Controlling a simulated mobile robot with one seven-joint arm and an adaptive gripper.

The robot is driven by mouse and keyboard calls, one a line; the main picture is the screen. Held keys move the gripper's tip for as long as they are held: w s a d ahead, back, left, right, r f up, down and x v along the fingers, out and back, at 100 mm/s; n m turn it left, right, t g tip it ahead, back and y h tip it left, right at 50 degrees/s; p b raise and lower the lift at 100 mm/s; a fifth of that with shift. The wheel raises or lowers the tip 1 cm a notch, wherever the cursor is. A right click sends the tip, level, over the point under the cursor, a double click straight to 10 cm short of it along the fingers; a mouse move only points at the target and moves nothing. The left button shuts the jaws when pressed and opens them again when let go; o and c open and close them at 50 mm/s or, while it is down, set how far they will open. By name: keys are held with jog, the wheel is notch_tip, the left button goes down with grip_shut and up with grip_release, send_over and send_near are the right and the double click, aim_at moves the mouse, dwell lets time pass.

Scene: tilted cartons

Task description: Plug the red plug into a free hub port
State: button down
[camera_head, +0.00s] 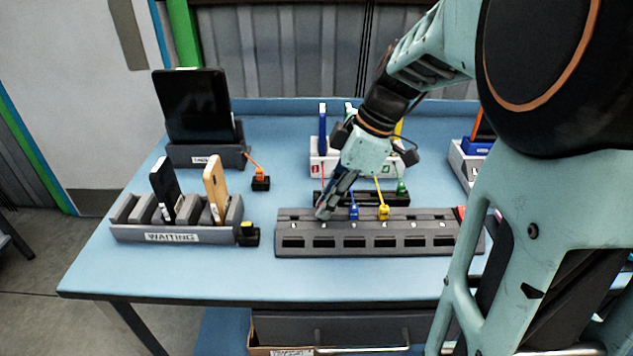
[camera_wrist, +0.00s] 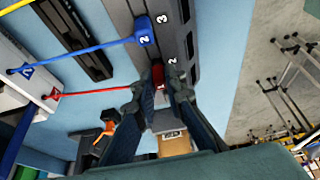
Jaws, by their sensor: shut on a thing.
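The red plug (camera_wrist: 158,77) is held between the fingertips of my gripper (camera_wrist: 162,88), and its red cable (camera_wrist: 95,90) runs left in the wrist view. In the head view my gripper (camera_head: 326,208) is over the left part of the dark hub (camera_head: 400,247) and hides the plug. The hub also shows in the wrist view (camera_wrist: 190,12). I cannot tell whether the plug is seated or just above the hub. The blue plug (camera_head: 354,212) and yellow plug (camera_head: 384,212) sit at the hub to the right. The blue plug also shows in the wrist view (camera_wrist: 143,32).
A green plug (camera_head: 401,188) is at the dark strip (camera_head: 370,198) behind the hub. A white holder (camera_head: 324,168) stands behind that. The WAITING rack (camera_head: 172,238) with two phones and an orange plug (camera_head: 260,174) are left. Blue table (camera_head: 180,275) is clear in front.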

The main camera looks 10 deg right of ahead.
jog(key=shift+f+b, duration=0.4)
jog(key=shift+f, duration=0.1)
dwell(0.4)
jog(key=c, duration=1.5)
grip_release()
jog(key=shift+r, duration=0.1)
jog(key=shift+r, duration=0.1)
jog(key=shift+r+p, duration=2.35)
jog(key=shift+r, duration=1.1)
